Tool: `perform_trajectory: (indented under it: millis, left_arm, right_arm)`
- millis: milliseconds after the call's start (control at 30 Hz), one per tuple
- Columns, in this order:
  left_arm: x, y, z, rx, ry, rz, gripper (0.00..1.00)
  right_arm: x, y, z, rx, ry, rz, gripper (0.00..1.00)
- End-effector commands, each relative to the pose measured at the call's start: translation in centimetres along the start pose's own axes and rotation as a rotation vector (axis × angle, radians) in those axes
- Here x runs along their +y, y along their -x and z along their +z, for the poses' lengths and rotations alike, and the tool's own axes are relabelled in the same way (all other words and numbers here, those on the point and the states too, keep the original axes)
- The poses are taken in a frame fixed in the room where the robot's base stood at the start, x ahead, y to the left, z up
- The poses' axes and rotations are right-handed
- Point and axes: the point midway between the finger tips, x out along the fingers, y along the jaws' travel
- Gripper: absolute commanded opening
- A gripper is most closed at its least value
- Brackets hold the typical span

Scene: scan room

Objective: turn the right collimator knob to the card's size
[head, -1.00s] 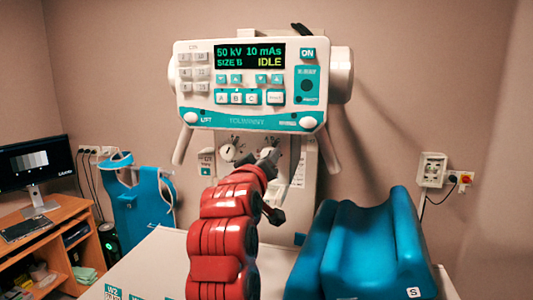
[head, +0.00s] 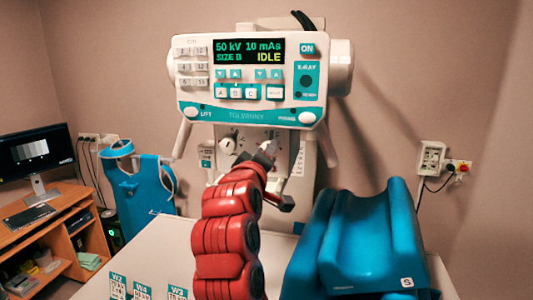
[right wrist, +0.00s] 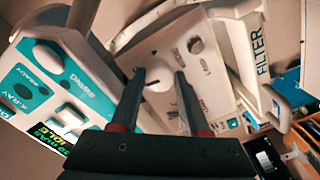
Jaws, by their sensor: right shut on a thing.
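The collimator face (head: 212,176) hangs under the control panel. Its left knob (head: 228,145) is white and round and shows clear of my arm. My right gripper (head: 268,151) is at the right knob, which it mostly hides in the head view. In the right wrist view, my right gripper (right wrist: 160,76) has one finger on each side of the white right knob (right wrist: 157,82) and is shut on it. The scale around the gripped knob is too small to read. My left gripper is not in view.
The control panel (head: 250,80) reads 50 kV, 10 mAs, SIZE B, IDLE. A blue padded cradle (head: 360,235) marked S stands at right on the white table (head: 165,245). A desk (head: 40,230) stands at left.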

Motion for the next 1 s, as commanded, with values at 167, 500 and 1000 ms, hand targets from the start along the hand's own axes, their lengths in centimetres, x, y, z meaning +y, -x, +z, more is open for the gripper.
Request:
perform_trajectory:
  millis: [167, 500, 1000]
  left_arm:
    - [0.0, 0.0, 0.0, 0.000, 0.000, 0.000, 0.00]
    - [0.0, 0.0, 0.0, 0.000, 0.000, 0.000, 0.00]
    - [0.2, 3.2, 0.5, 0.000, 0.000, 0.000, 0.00]
  right_arm:
    - [-0.1, 0.0, 0.0, 0.001, -0.001, -0.001, 0.52]
    - [0.0, 0.0, 0.0, 0.000, -0.001, 0.000, 0.75]
    - [-0.6, 7.9, 0.0, 0.007, -0.003, -0.002, 0.75]
